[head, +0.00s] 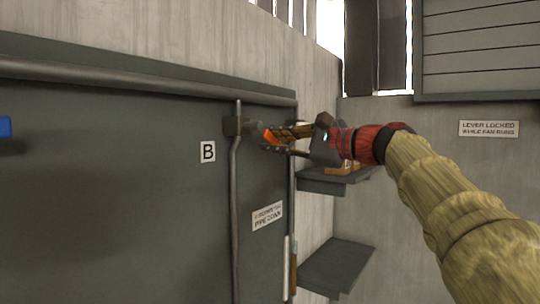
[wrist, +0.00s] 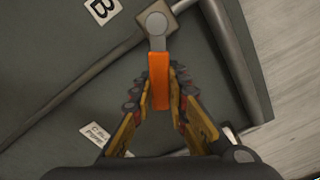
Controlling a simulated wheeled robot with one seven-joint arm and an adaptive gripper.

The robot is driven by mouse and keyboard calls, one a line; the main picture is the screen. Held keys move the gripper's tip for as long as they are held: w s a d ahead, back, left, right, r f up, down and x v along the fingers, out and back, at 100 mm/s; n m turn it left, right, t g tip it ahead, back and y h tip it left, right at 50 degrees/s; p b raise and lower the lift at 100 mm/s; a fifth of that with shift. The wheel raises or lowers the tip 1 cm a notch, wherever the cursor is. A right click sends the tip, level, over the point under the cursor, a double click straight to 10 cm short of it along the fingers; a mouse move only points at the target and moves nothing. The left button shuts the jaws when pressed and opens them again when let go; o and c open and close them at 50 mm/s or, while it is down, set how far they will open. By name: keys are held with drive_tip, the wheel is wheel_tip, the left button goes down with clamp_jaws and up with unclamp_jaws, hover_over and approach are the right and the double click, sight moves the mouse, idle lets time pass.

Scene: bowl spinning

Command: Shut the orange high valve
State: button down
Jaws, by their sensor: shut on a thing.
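The orange valve lever (head: 269,135) shows at the upper part of the dark panel, on a valve body (head: 235,126) set in a thin vertical pipe. In the wrist view the orange lever (wrist: 159,84) runs down from a round grey pivot (wrist: 157,23). My gripper (head: 276,138) reaches it from the right. In the wrist view my gripper (wrist: 160,90) has its two fingers on either side of the lever, shut on it. The lower end of the lever lies between the fingers.
A thin pipe (head: 235,205) runs down the panel (head: 120,190). A sign with the letter B (head: 208,152) is left of it. Two shelves, an upper (head: 325,186) and a lower (head: 338,265), jut out at the right. A sign (head: 488,128) reads "lever locked while fan runs".

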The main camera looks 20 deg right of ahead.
sight(276, 138)
drive_tip(key=n, duration=0.1)
drive_tip(key=r+n, duration=0.1)
drive_tip(key=n+b, duration=0.1)
drive_tip(key=shift+w+d+r, duration=0.3)
drive_tip(key=shift+d+r, duration=0.05)
drive_tip(key=shift+d+r+n, duration=0.1)
drive_tip(key=shift+r+n, duration=0.35)
drive_tip(key=shift+n, duration=0.35)
drive_tip(key=shift+r+n, duration=0.4)
drive_tip(key=shift+n, duration=0.4)
drive_tip(key=c, duration=1.8)
unclamp_jaws()
drive_tip(key=shift+o, duration=0.4)
drive_tip(key=shift+r, duration=0.1)
drive_tip(key=v, duration=1.2)
